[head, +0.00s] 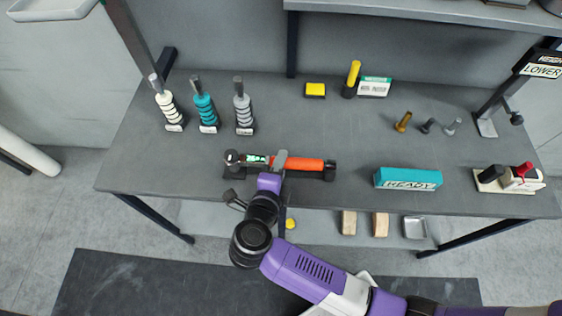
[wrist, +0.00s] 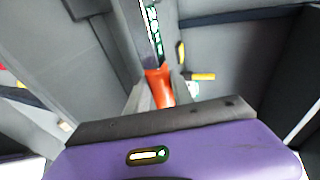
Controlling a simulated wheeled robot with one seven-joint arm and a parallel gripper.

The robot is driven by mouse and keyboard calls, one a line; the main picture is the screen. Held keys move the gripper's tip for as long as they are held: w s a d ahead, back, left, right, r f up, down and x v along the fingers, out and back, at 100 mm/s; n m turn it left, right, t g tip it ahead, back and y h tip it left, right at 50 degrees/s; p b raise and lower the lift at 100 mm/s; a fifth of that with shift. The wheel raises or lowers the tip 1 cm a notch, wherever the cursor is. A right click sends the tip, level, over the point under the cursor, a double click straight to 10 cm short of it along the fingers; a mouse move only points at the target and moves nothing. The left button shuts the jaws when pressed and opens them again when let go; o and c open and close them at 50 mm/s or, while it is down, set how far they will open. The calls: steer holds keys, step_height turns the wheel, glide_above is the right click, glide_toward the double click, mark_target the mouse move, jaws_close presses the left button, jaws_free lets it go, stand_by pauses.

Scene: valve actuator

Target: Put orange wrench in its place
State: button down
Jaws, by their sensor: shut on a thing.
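The orange wrench (head: 308,164) lies lengthwise left to right near the front edge of the workbench in the head view. Its round metal head is at the left, and a green-and-white marked section is beside the orange handle. My gripper (head: 282,160) is shut on the wrench around its middle, from the front. In the wrist view the wrench's orange part (wrist: 160,86) is between the grey fingers, with its marked section reaching up. Dark supports (head: 330,174) show at both ends of the wrench; whether it rests on them or is just above cannot be told.
A teal READY block (head: 408,178) and a switch box (head: 510,179) are to the right on the bench (head: 200,155). White, teal and grey ribbed tools (head: 206,110) stand back left. A yellow-topped post (head: 352,78) and several bolts (head: 427,125) stand farther back. The bench middle is clear.

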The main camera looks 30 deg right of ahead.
steer(key=shift+f, duration=0.4)
steer(key=c, duration=1)
jaws_free()
steer(key=shift+c, duration=0.2)
steer(key=shift+f, duration=0.1)
steer(key=shift+s, duration=0.1)
steer(key=shift+b+v, duration=0.85)
steer(key=shift+v, duration=3.05)
